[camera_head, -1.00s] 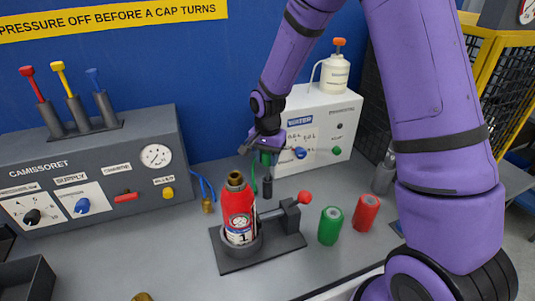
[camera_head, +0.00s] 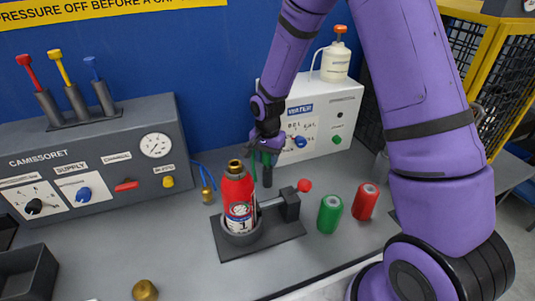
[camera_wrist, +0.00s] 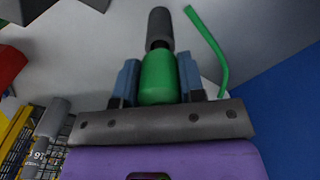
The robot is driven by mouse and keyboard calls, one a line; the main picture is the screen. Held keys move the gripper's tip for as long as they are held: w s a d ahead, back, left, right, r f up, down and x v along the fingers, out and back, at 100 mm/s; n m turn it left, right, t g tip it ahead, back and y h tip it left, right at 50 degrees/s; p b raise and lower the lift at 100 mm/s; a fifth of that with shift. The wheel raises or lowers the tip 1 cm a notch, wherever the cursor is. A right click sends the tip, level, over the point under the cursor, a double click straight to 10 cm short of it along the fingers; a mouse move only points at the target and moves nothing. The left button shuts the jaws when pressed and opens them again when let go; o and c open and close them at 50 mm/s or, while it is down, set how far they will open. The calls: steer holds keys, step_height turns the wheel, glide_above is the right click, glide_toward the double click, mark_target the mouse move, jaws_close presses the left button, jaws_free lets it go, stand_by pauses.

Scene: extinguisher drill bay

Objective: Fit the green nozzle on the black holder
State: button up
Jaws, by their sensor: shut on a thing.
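The green nozzle (camera_wrist: 158,80) is between the blue-padded fingers of my gripper (camera_wrist: 156,86), which is shut on it. In the head view, my gripper (camera_head: 264,146) is near the white cabinet and the green nozzle (camera_head: 263,158) shows only partly below it. The black holder (camera_head: 267,178) stands upright on the bench just under the nozzle. In the wrist view, the holder (camera_wrist: 160,25) lines up with the nozzle's far end, with a narrow dark part between them. I cannot tell whether the nozzle is seated on it. A green hose (camera_wrist: 208,50) runs beside the nozzle.
A red extinguisher (camera_head: 237,195) stands in a dark clamp base (camera_head: 288,240) in front of the holder. Green (camera_head: 330,214) and red (camera_head: 365,201) cylinders stand to the right. The white cabinet (camera_head: 345,110) is behind; the grey control panel (camera_head: 100,155) is at left.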

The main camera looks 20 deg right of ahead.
steer(key=shift+f, duration=0.95)
steer(key=shift+f, duration=0.15)
steer(key=o, duration=1.1)
steer(key=shift+o, duration=0.2)
step_height(320, 180, up, 11)
steer(key=shift+f, duration=0.1)
